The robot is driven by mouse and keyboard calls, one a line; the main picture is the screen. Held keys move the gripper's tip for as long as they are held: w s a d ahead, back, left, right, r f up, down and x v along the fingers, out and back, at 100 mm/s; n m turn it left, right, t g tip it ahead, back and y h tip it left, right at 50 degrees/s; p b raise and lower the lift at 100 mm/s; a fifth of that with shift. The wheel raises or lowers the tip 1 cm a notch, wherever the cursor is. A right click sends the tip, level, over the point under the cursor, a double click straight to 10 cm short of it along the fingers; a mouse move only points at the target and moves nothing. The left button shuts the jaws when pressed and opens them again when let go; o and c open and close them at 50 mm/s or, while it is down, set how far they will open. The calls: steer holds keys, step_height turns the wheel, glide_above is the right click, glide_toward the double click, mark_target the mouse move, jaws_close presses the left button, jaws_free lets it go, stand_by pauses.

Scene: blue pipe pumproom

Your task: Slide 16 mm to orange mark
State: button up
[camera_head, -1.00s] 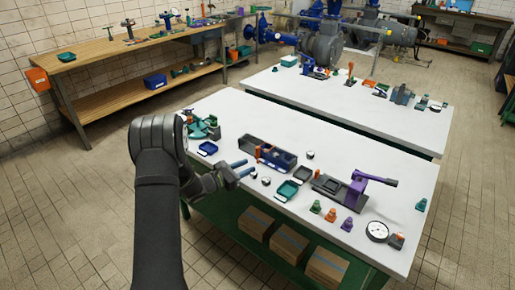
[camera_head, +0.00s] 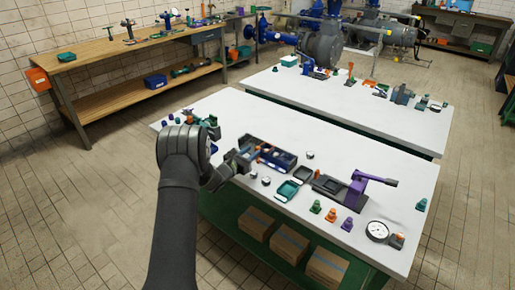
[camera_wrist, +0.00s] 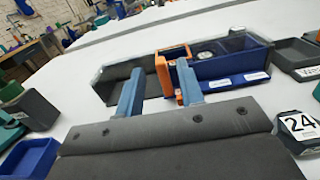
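A long divided bin (camera_head: 285,167) stands on the white bench; in the wrist view its grey end (camera_wrist: 112,78) is at left and its blue-lined compartments (camera_wrist: 232,66) are at right. An orange upright piece (camera_wrist: 165,74) sits between these two parts. In the head view an orange spot (camera_head: 258,148) shows at the bin. My gripper (camera_wrist: 160,66) reaches over the bin's near side; in the head view it is at the bin's left end (camera_head: 246,157). Its two blue fingers are apart. The right finger overlaps the orange piece; contact cannot be told. No 16 mm scale is readable.
A dark block marked 24 (camera_wrist: 299,127) is near right, a blue tray (camera_wrist: 30,158) and a grey container (camera_wrist: 35,107) near left.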

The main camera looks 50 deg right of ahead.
mark_target(256, 148)
steer(key=shift+d, duration=2.4)
jaws_close()
